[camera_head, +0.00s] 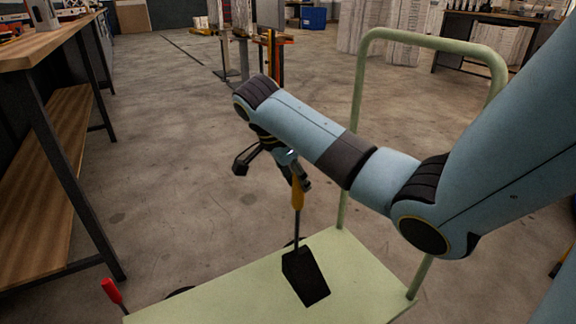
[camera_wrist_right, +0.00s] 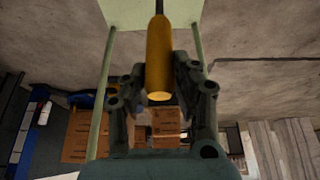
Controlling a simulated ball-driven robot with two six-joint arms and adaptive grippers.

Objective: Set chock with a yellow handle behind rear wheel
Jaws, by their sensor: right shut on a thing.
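The chock, a black wedge (camera_head: 305,277) on a thin dark rod with a yellow handle (camera_head: 298,195), hangs from my right gripper (camera_head: 296,178). That gripper is shut on the handle, which also shows between the fingers in the right wrist view (camera_wrist_right: 159,60). In the head view the wedge appears over the pale green cart deck (camera_head: 230,290); whether it touches the deck is unclear. Dark curved edges, perhaps wheels, show at the deck's far side (camera_head: 295,241) and far left (camera_head: 180,291), mostly hidden by the deck. My left gripper is out of view.
A red handle (camera_head: 112,290) stands at the deck's left corner. The cart's green push frame (camera_head: 355,100) rises beside my right arm. A wooden workbench (camera_head: 45,48) lines the left. A blue bin (camera_head: 313,18) sits far back.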

